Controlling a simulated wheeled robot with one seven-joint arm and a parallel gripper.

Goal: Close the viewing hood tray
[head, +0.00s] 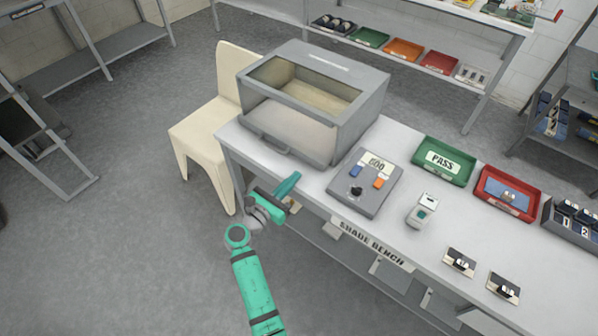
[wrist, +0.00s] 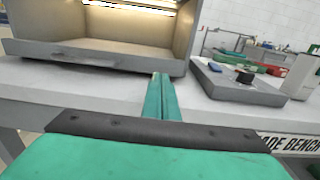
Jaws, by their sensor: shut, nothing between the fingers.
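The viewing hood (head: 365,110) is a grey box with a window in its top and an open front, standing on the left end of the bench. Its tray (head: 305,151) is a low grey front with a bar handle along the hood's base; how far it stands out is hard to tell. The tray front also shows in the wrist view (wrist: 40,48), with the lit beige interior behind it. My gripper (head: 292,181) is shut and empty, in front of the bench edge, apart from the tray. In the wrist view its fingertips (wrist: 161,80) point toward the tray's right end.
A grey control box (head: 366,193) with buttons and a knob sits right of the hood. Green (head: 446,150) and red (head: 480,190) bins and small devices lie farther right on the bench (head: 410,145). A cream chair (head: 200,135) stands at the hood's left. Floor at left is clear.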

